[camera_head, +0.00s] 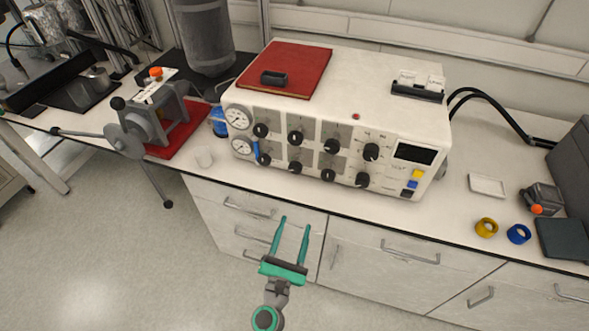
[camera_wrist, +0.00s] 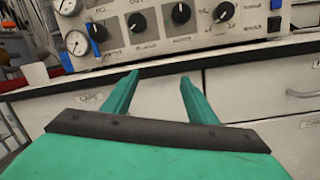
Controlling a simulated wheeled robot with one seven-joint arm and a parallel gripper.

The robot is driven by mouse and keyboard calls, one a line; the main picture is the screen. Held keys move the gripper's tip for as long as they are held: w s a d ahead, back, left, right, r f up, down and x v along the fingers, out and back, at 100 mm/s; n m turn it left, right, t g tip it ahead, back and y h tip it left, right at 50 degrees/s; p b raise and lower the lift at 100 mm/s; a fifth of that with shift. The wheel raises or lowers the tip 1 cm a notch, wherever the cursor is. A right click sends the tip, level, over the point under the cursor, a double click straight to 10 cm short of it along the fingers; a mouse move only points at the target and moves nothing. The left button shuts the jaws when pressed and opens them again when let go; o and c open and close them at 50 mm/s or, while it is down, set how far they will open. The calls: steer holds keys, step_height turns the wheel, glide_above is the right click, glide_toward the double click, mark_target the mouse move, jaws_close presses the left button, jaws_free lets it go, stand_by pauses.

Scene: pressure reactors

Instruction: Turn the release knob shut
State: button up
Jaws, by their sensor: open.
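A white instrument box (camera_head: 340,70) stands on the bench, with two rows of black knobs on its front panel. The upper row includes a knob (camera_head: 331,146); the lower row includes knobs (camera_head: 327,175) and (camera_head: 362,180). The lower row also shows in the wrist view, including a black knob (camera_wrist: 181,13). The labels are too small or blurred to tell which knob is the release knob. My gripper (camera_head: 295,222) has green fingers, spread apart and empty. It is in front of the drawers, below the panel and touching no knob. In the wrist view its fingertips (camera_wrist: 160,78) point toward the panel.
Two gauges (camera_head: 238,117) and a blue lever (camera_head: 257,152) sit at the panel's left end. A red-based clamp device (camera_head: 150,120) with long handles stands to the left. The bench edge (camera_wrist: 250,52) lies between my gripper and the panel. Yellow and blue rings (camera_head: 486,227) lie at right.

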mark_target(294, 170)
steer(key=w+r+n, duration=0.1)
steer(key=w+r, duration=0.2)
steer(key=w, duration=0.1)
steer(key=w+r+n+t+h, duration=0.1)
steer(key=w+r, duration=0.3)
steer(key=w, duration=0.1)
steer(key=w+r+n+t, duration=0.1)
steer(key=w+r+n, duration=0.1)
steer(key=w+r, duration=0.2)
steer(key=shift+w+r+h, duration=0.25)
steer(key=shift+w+h, duration=0.05)
steer(key=shift+w, duration=0.45)
steer(key=shift+t, duration=0.3)
steer(key=c, duration=1.1)
steer(key=shift+o, duration=0.2)
